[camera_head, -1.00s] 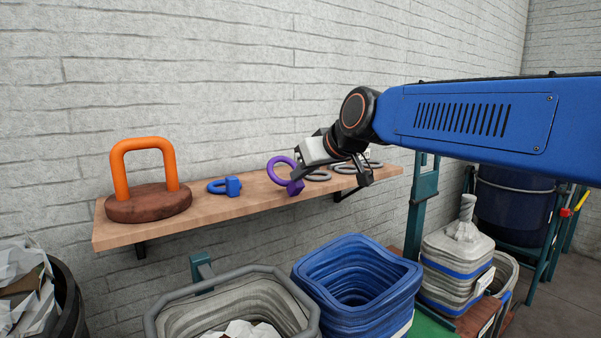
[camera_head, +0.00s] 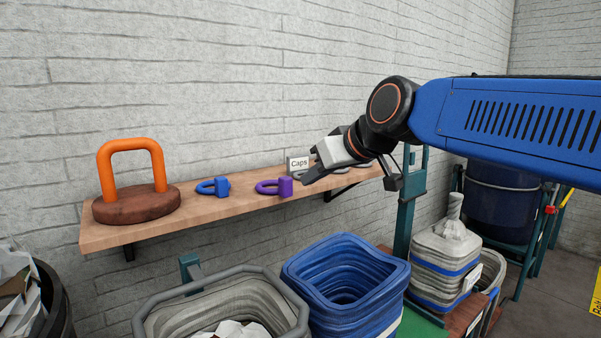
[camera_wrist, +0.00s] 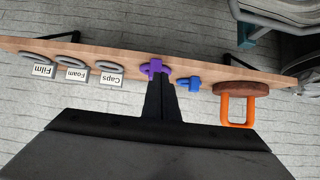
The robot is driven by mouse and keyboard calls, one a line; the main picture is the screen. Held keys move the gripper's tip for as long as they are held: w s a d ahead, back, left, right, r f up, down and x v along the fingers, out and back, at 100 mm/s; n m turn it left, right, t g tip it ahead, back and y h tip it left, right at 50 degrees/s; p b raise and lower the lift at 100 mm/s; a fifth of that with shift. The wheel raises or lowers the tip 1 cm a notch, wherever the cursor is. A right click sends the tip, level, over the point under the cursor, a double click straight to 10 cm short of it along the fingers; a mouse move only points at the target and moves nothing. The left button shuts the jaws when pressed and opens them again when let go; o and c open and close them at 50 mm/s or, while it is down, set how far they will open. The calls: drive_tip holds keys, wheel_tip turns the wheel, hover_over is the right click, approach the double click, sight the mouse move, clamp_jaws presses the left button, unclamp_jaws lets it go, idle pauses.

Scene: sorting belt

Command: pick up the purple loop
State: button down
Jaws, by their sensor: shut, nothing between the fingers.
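The purple loop (camera_head: 273,187) lies on the wooden wall shelf (camera_head: 140,231), between a blue loop and the grey loops. Its ring points left and its small block is on the right. My gripper (camera_head: 306,181) is just right of it in the head view, shut and empty, apart from the loop as far as I can tell. In the wrist view the purple loop (camera_wrist: 155,69) sits right beyond the tips of my shut fingers (camera_wrist: 160,82). The fingers cover part of it there.
A blue loop (camera_head: 213,187) and an orange handle on a brown round base (camera_head: 137,205) stand left on the shelf. Labelled grey loops, one marked Caps (camera_wrist: 110,78), lie on the other side. Below are a grey bin (camera_head: 147,312) and a blue bin (camera_head: 347,262).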

drive_tip(key=shift+s+d, duration=0.35)
drive_tip(key=shift+s, duration=0.2)
drive_tip(key=shift+s+d, duration=0.35)
drive_tip(key=shift+s, duration=0.2)
drive_tip(key=c, duration=2.1)
unclamp_jaws()
drive_tip(key=shift+s+d, duration=0.1)
drive_tip(key=o, duration=0.5)
drive_tip(key=shift+r, duration=0.25)
drive_tip(key=shift+o, duration=1.3)
drive_tip(key=w+a+r+g+h, duration=0.2)
drive_tip(key=w+a+r+g, duration=0.1)
drive_tip(key=w+r, duration=0.4)
wheel_tip(320, 180, up, 3)
drive_tip(key=shift+f+g+h, duration=0.2)
drive_tip(key=shift+g+h, duration=0.2)
drive_tip(key=shift+g, duration=0.5)
approach(288, 178)
drive_tip(key=shift+g+h, duration=0.4)
drive_tip(key=x, duration=0.6)
drive_tip(key=shift+w+a+r, duration=0.1)
drive_tip(key=shift+w+r, duration=0.05)
drive_tip(key=shift+w, duration=0.3)
drive_tip(key=shift+s+a+x, duration=0.1)
drive_tip(key=shift+a+x, duration=0.05)
drive_tip(key=shift+x, duration=1.15)
drive_tip(key=shift+s+a+x, duration=0.1)
drive_tip(key=shift+a+x, duration=0.05)
drive_tip(key=shift+x, duration=1.15)
